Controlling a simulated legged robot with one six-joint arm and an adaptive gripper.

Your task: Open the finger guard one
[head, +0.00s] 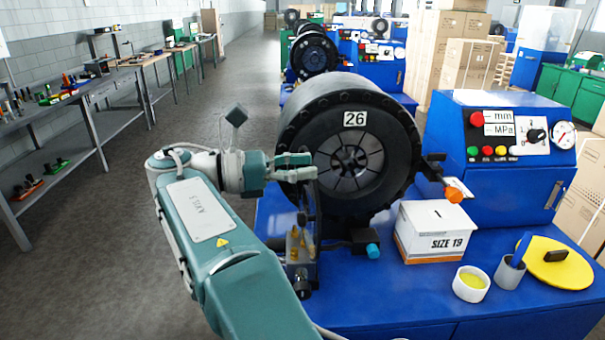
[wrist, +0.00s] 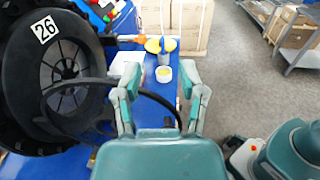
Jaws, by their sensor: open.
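The crimper (head: 345,130) numbered 26 is a big black round head with grey die segments around a centre opening. It also fills the left of the wrist view (wrist: 60,85). A thin dark curved bar, which looks like the finger guard (head: 311,205), stands nearly edge-on before the crimper's left side. In the wrist view the guard (wrist: 143,92) arcs from the crimper across to between my fingers. My gripper (head: 312,167) is open at the bar's upper end; its two fingers (wrist: 160,100) stand apart on either side of the arc. I cannot tell whether they touch it.
A blue bench (head: 400,285) carries a SIZE 19 box (head: 436,232), a white cup (head: 470,284), a grey cup (head: 509,272) and a yellow disc (head: 556,262). A blue control panel (head: 500,150) stands at right. Brass-coloured pieces (head: 297,243) sit below my gripper. The left aisle is clear.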

